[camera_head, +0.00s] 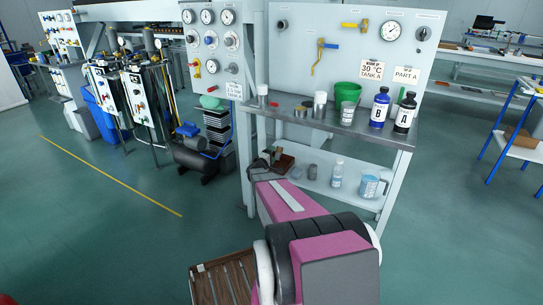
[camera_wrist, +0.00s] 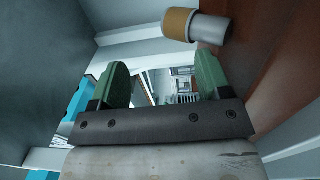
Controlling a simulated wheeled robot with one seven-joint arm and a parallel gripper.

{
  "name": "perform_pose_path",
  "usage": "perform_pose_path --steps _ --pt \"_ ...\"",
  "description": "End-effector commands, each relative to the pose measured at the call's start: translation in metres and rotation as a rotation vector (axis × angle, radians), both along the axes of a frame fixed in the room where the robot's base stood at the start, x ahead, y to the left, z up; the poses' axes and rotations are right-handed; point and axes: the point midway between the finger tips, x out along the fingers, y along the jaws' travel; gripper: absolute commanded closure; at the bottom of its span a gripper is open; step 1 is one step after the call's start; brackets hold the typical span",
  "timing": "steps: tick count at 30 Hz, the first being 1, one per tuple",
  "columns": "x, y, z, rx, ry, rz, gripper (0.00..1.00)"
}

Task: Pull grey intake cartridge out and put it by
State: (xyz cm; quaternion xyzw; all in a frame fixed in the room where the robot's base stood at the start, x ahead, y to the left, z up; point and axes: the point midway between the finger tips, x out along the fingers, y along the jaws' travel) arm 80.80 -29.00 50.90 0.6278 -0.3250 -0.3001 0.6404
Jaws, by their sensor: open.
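My gripper (camera_wrist: 163,74) is open in the wrist view, with its two green finger pads apart and nothing seen between them. In the head view my pink arm reaches toward the left end of the bench, and its dark end (camera_head: 262,168) is low beside the lower shelf; the fingers are unclear there. A grey round stub (camera_head: 282,24) sticks out of the panel's upper left; it may be the grey intake cartridge, but I cannot tell for sure. A pale cylinder with a tan band (camera_wrist: 195,24) shows beyond the fingers in the wrist view, apart from them.
The bench top (camera_head: 285,108) carries a green cup (camera_head: 347,92), a blue bottle B (camera_head: 380,107) and a black bottle A (camera_head: 405,113). The lower shelf (camera_head: 325,186) holds a clear bottle (camera_head: 337,174) and a jug (camera_head: 369,186). A reddish-brown surface (camera_wrist: 285,65) is close on the wrist view's right.

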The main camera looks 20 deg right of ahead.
Motion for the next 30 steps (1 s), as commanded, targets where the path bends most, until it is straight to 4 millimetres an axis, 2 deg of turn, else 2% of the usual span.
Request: perform_pose_path --steps 1,5,7,9,10,11,16,21,30 --pt "0.001 0.002 -0.025 0.032 0.029 0.007 0.29" --pt "-0.013 0.019 -0.021 0.027 0.026 0.008 0.29" --pt "-0.022 0.032 -0.018 0.025 0.023 0.010 0.45" --pt "-0.032 0.043 -0.015 0.021 0.020 0.010 0.41" --pt "-0.036 0.048 -0.014 0.020 0.018 0.010 0.32" --pt "-0.040 0.053 -0.013 0.018 0.017 0.010 0.29" --pt "-0.057 0.074 -0.007 0.011 0.009 0.008 0.29" --pt "-0.066 0.084 -0.003 0.004 0.002 0.004 0.29" --pt "-0.064 0.094 0.004 0.037 -0.025 0.056 0.29"
